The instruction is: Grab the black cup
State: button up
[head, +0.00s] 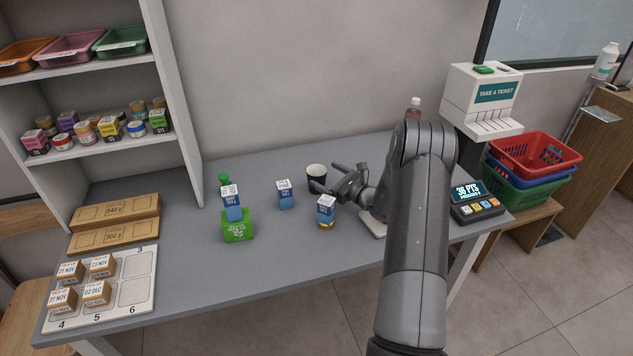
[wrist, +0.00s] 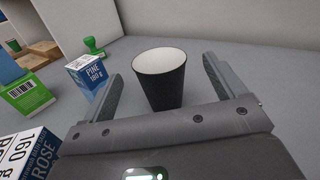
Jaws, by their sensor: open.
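The black cup (head: 317,176) stands upright on the grey counter, near the wall, in the head view. It has a white inside and a black outer wall. In the wrist view the cup (wrist: 163,84) stands between my two open fingers, with a gap on each side. My gripper (head: 324,181) is open and low over the counter, reaching in from the right. In the wrist view my gripper (wrist: 160,80) shows both fingers, and its body hides the cup's base.
A blue-and-white box (head: 284,194) stands left of the cup. Another box (head: 326,210) sits on a small jar in front. A green box (head: 238,226) and a green stamp (head: 223,180) are further left. A bottle (head: 414,108) stands behind my arm.

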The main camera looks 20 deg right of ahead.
aim_at(310, 169)
jog(key=shift+f, duration=0.55)
jog(key=x, duration=0.5)
jog(key=c, duration=1.1)
jog(key=shift+o, duration=0.2)
jog(key=shift+r, duration=0.1)
